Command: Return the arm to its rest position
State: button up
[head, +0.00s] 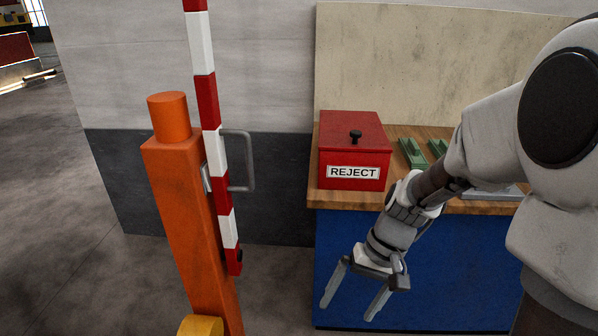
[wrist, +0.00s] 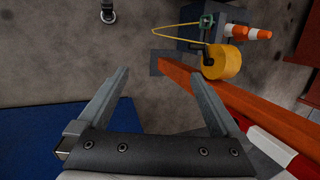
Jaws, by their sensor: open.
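My gripper (head: 356,297) hangs at the end of my arm in front of the blue bench front, below the level of the wooden top. Its two fingers point down and to the left. They are spread apart with nothing between them. In the wrist view my gripper (wrist: 162,88) is also open and empty, with bare floor between the fingers. My arm comes in from the right side of the head view and crosses in front of part of the bench.
A bench (head: 340,260) carries a red REJECT box (head: 354,125) and green parts (head: 411,153). Left of it stands an orange post (head: 190,220) with a red-and-white bar (head: 208,100).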

jog(key=s+d+r+n+t+h, duration=0.1)
jog(key=s+d+r+t+h, duration=0.1)
jog(key=s+r+t, duration=0.45)
jog(key=s+d+r+t+h, duration=0.1)
jog(key=s+d+r+h, duration=0.15)
jog(key=r, duration=0.75)
notch_tip(320, 180, up, 14)
jog(key=p, duration=1.4)
jog(key=shift+s+f, duration=0.15)
jog(key=shift+s, duration=0.1)
jog(key=shift+y, duration=0.25)
